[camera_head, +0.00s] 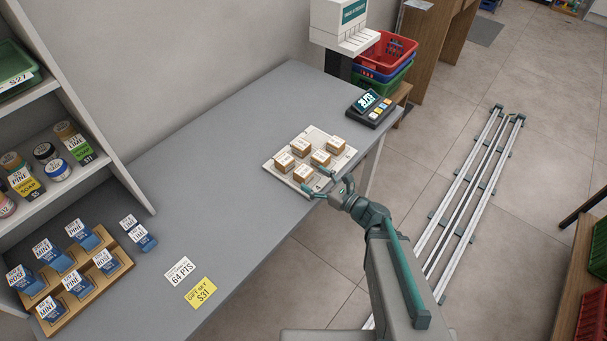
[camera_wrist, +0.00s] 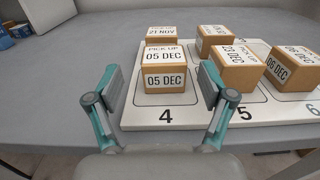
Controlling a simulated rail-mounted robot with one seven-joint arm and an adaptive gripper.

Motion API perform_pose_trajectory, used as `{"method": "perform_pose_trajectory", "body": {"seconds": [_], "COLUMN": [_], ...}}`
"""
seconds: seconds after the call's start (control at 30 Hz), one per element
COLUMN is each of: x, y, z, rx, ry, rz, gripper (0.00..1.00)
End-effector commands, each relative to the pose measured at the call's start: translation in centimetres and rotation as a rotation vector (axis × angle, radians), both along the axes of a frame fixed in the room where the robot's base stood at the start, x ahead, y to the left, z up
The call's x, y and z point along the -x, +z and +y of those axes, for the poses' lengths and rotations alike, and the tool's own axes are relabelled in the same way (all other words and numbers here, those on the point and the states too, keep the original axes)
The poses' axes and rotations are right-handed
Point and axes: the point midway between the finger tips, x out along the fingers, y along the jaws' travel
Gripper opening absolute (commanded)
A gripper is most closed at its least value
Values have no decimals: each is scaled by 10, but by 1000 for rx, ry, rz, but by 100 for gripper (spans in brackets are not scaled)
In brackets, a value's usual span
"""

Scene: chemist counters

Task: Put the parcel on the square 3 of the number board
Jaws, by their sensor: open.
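The white number board (camera_head: 273,165) lies on the grey counter and bears several brown box parcels with white labels. In the wrist view, a parcel marked 05 DEC (camera_wrist: 165,74) stands on square 4, ahead of my open, empty gripper (camera_wrist: 162,92) and between the lines of its fingers. Parcels marked 23 DEC (camera_wrist: 237,72) and 06 DEC (camera_wrist: 290,70) stand on squares 5 and 6. Behind are a 21 NOV parcel (camera_wrist: 161,34) and another parcel (camera_wrist: 213,38). In the head view, my gripper (camera_head: 328,183) is at the board's near edge; the board's far corner (camera_head: 314,132) looks bare.
A keypad terminal (camera_head: 372,108) stands right of the board. Stacked baskets (camera_head: 387,55) and a white machine (camera_head: 340,25) are beyond it. Price cards (camera_head: 190,280) and blue boxes on a wooden stand (camera_head: 70,290) are at the left.

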Motion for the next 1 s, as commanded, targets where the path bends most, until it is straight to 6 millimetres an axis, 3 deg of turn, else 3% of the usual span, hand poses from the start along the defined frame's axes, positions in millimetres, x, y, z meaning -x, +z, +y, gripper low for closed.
{"method": "perform_pose_trajectory", "body": {"seconds": [0.33, 0.67, 1.0], "x": [-30, -34, -34], "y": [5, 2, 3], "z": [30, 36, 36], "rx": [0, 1, 1], "ry": [3, 0, 0], "rz": [0, -1, -1], "gripper": [81, 81, 25]}}
